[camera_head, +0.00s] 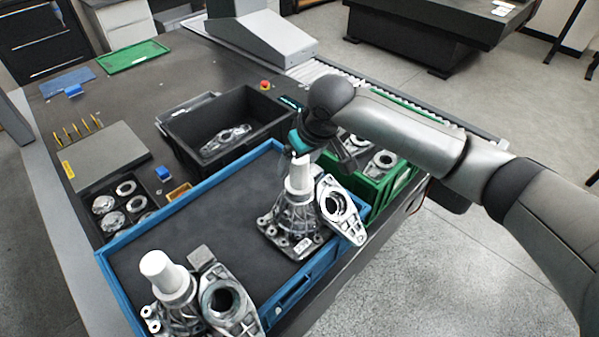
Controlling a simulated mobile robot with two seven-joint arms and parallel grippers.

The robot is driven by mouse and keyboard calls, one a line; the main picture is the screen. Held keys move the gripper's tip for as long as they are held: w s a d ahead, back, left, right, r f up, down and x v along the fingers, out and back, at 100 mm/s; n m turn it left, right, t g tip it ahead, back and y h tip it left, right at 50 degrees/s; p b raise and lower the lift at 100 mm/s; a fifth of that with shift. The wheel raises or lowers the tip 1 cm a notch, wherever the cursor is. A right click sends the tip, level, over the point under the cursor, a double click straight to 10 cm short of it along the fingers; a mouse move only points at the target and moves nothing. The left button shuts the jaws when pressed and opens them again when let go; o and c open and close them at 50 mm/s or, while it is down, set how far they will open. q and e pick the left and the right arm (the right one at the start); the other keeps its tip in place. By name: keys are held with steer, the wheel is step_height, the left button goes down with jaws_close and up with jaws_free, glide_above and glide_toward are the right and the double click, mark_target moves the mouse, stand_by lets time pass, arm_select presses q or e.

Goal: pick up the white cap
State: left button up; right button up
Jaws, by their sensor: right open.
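One white cap (299,178) stands upright on top of a grey metal casting (296,218) in the right part of the blue-rimmed tray (122,243). A second white cap (163,272) sits on another casting (178,308) at the tray's near left. My right gripper (312,157) is open, just above and at the top of the first cap. Its dark hand partly hides the cap's top, and I cannot tell if the fingers touch it. My left gripper is not in view.
A black bin (185,112) holding a metal part stands behind the tray. A green crate (375,188) with parts is on the right, under my right arm. Metal rings (126,188) lie at left. A flat flanged part (341,208) leans beside the first casting.

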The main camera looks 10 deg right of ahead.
mark_target(297, 170)
steer(key=shift+s+x, duration=0.1)
steer(key=shift+x, duration=0.85)
steer(key=shift+s+x, duration=0.15)
steer(key=shift+x, duration=0.8)
steer(key=shift+d, duration=0.1)
jaws_close()
